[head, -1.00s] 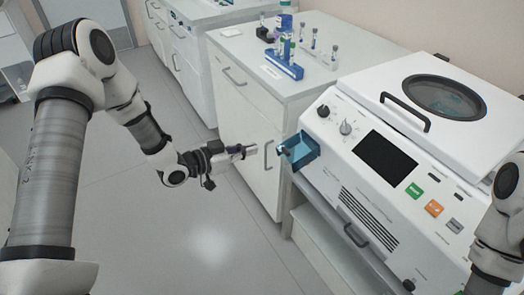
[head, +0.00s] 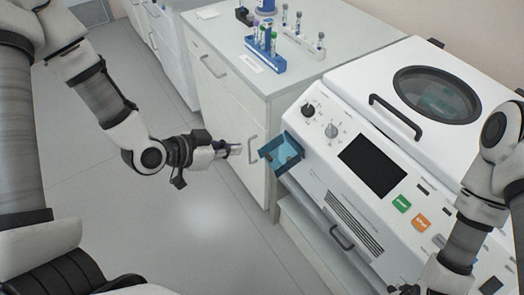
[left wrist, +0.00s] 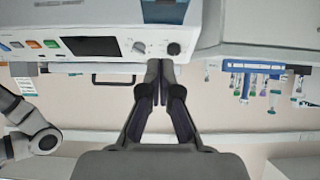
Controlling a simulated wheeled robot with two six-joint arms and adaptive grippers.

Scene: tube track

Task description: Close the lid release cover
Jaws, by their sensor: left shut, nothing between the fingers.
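The lid release cover (head: 282,153) is a translucent blue flap at the left edge of the white centrifuge's (head: 335,110) sloped front panel. It stands swung out from the panel, over the gap beside the cabinet. My left gripper (head: 237,149) is shut and empty, just left of the cover with a small gap between them.
The panel carries two knobs, a dark screen (head: 372,165) and coloured buttons. The closed lid has a black handle (head: 395,116). A white cabinet (head: 230,100) behind my left gripper bears a blue tube rack (head: 265,62) and several tubes. The floor to the left is clear.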

